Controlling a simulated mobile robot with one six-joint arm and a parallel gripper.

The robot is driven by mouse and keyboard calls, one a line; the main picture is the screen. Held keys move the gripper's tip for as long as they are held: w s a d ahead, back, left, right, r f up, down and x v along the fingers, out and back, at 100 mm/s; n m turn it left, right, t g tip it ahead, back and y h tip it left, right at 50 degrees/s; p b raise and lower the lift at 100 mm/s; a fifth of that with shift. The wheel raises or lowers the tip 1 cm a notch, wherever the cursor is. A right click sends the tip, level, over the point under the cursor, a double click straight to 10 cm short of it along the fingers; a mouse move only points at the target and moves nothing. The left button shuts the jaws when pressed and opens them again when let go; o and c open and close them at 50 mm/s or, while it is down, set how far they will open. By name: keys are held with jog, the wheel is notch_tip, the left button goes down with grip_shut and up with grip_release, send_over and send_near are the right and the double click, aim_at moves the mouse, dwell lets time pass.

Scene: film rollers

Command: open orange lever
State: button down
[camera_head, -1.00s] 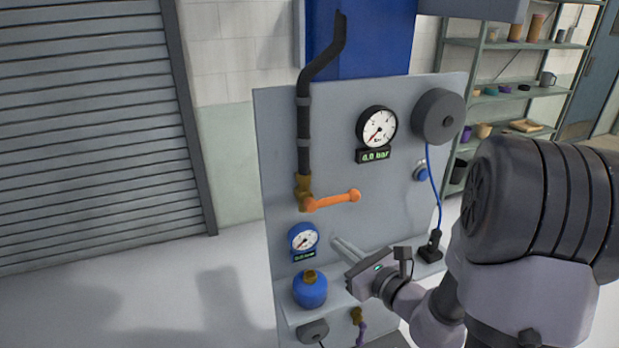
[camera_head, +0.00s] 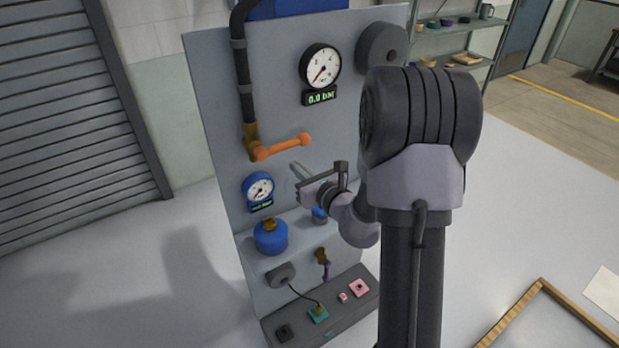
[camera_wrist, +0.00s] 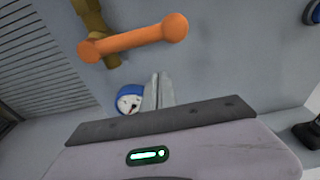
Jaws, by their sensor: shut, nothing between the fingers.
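The orange lever (camera_head: 283,147) sticks out to the right from a brass valve (camera_head: 250,138) at the bottom of a black pipe on the grey panel. It lies nearly level, its free end slightly higher. My gripper (camera_head: 295,167) is just below the lever's free end in the head view, apart from it, with its fingers together and empty. In the wrist view the lever (camera_wrist: 135,38) crosses above my closed fingertips (camera_wrist: 159,76), with a gap between them. The lever is fully visible in both views.
A white gauge (camera_head: 320,65) is above right of the lever and a blue gauge (camera_head: 258,189) below left. A blue canister (camera_head: 270,237) stands on the panel's shelf. A grey control box (camera_head: 325,305) is at the bottom. Floor to the left is clear.

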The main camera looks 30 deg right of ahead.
aim_at(284, 146)
jog(key=r, duration=0.2)
jog(key=w+r, duration=0.1)
jog(key=shift+r, duration=0.4)
jog(key=shift+s, duration=0.1)
